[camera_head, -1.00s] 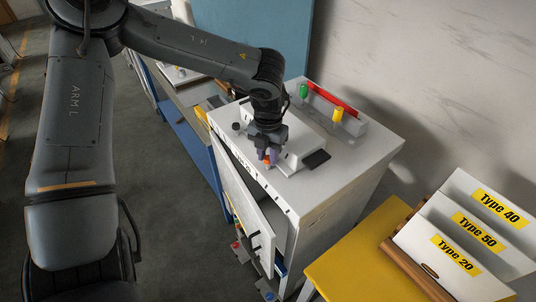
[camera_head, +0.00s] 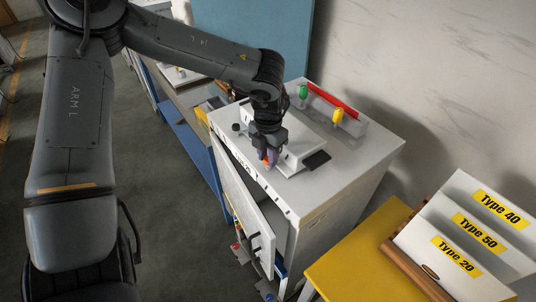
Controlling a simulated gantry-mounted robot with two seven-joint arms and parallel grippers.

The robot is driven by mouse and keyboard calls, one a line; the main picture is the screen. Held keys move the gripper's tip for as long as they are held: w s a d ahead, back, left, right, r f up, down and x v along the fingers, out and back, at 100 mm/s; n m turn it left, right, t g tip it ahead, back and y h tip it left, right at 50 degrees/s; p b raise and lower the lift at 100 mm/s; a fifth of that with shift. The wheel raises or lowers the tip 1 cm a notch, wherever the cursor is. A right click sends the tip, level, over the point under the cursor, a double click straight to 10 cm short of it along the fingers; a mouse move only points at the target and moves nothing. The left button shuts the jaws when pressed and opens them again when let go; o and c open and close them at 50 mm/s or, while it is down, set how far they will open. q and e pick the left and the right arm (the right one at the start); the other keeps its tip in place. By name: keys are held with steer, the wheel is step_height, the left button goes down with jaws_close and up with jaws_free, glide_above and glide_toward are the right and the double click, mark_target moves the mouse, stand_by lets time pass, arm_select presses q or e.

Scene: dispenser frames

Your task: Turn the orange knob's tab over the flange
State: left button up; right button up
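The orange knob (camera_head: 265,159) is a small bit of orange on the front of a white dispenser unit (camera_head: 292,160) on the white cabinet top. My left gripper (camera_head: 268,158) reaches down from above and its fingers are around the knob, covering most of it. The fingers look close together on the knob, though the contact is small in view. The tab and the flange are too small and covered to make out. My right gripper is not in view.
A clear holder with a green cap (camera_head: 302,91), a red bar (camera_head: 332,98) and a yellow cap (camera_head: 338,115) stands at the back of the cabinet. The cabinet door (camera_head: 245,202) hangs open. A yellow table (camera_head: 358,257) holds a rack of labelled panels (camera_head: 470,240) at right.

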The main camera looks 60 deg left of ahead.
arm_select(q)
steer(key=o, duration=0.4)
step_height(320, 180, up, 11)
stand_by(0.6)
stand_by(0.4)
